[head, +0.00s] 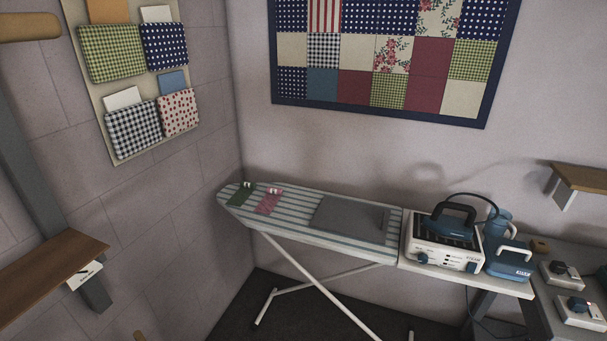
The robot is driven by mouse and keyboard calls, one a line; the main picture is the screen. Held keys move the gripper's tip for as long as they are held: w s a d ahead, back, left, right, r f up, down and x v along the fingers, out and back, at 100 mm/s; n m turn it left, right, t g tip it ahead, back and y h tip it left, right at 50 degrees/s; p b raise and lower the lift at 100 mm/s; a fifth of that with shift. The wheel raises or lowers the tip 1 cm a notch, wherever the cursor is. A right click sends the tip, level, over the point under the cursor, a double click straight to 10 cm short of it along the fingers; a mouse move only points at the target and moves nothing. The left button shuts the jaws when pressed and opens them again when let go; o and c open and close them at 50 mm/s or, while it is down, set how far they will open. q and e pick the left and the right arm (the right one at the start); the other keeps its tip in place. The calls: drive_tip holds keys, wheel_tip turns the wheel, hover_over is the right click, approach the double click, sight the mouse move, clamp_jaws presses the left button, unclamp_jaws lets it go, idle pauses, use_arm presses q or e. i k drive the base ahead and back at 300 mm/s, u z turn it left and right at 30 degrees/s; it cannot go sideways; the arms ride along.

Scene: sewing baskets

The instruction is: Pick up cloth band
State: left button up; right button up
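Two small cloth pieces lie on the left end of the striped ironing board (300,222). One is a dark green cloth piece (240,196), the other a pink-red cloth piece (268,203). Each has a small white mark or clip at its far end. I cannot tell whether either is the cloth band, and no other band shows clearly. Neither of my grippers is in the head view.
A grey pad (345,218) lies on the board's middle. An iron on a white station (442,247) and a blue container (508,260) stand at its right end. Wooden shelves jut out at left (50,268) and right (582,178). A corner wall stands behind the board.

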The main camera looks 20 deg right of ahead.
sight(268, 203)
drive_tip(key=z, duration=0.65)
drive_tip(key=i, duration=1.5)
drive_tip(key=z, duration=0.6)
